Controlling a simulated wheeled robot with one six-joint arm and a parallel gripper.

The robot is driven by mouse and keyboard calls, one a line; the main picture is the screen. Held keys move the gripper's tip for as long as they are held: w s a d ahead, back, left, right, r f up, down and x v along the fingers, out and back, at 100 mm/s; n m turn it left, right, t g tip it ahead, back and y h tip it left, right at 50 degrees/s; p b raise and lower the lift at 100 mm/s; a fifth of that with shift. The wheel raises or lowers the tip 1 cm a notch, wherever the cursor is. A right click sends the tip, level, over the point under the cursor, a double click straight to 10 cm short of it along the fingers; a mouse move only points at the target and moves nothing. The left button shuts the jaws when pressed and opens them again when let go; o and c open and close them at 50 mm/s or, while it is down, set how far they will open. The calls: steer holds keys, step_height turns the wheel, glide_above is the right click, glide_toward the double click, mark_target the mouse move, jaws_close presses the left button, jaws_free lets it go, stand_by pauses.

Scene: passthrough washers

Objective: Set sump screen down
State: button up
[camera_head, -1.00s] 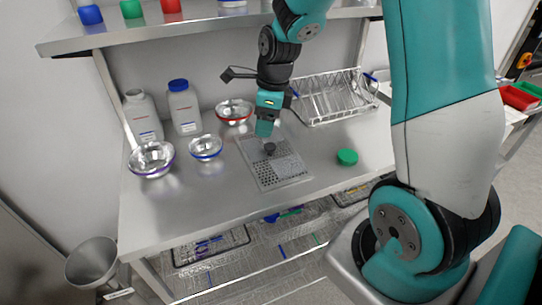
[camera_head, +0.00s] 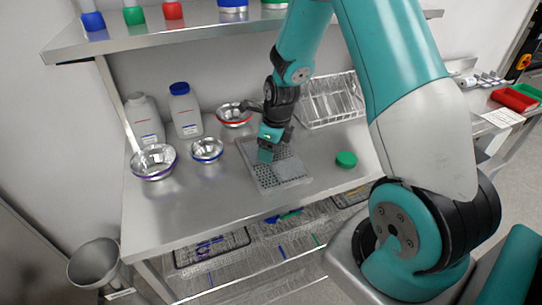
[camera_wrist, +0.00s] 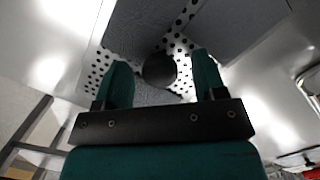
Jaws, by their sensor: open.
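The sump screen (camera_head: 290,170) is a flat grey perforated plate with plain grey panels, lying on the steel bench. In the wrist view its holes (camera_wrist: 95,68) show around the panels. A dark round knob (camera_wrist: 160,68) stands near the middle of the screen. My gripper (camera_head: 265,158) is low over the screen, and in the head view it hides the knob. In the wrist view my gripper (camera_wrist: 162,74) is open, with one finger on each side of the knob and gaps showing between.
Metal bowls with purple (camera_head: 153,162), blue (camera_head: 207,150) and red (camera_head: 233,115) rims stand left of the screen. Two white bottles (camera_head: 186,112) stand behind. A wire rack (camera_head: 330,100) is at the back right, a green lid (camera_head: 346,159) at right. The front left bench is clear.

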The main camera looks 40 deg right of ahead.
jaws_close()
steer(key=shift+r, duration=0.1)
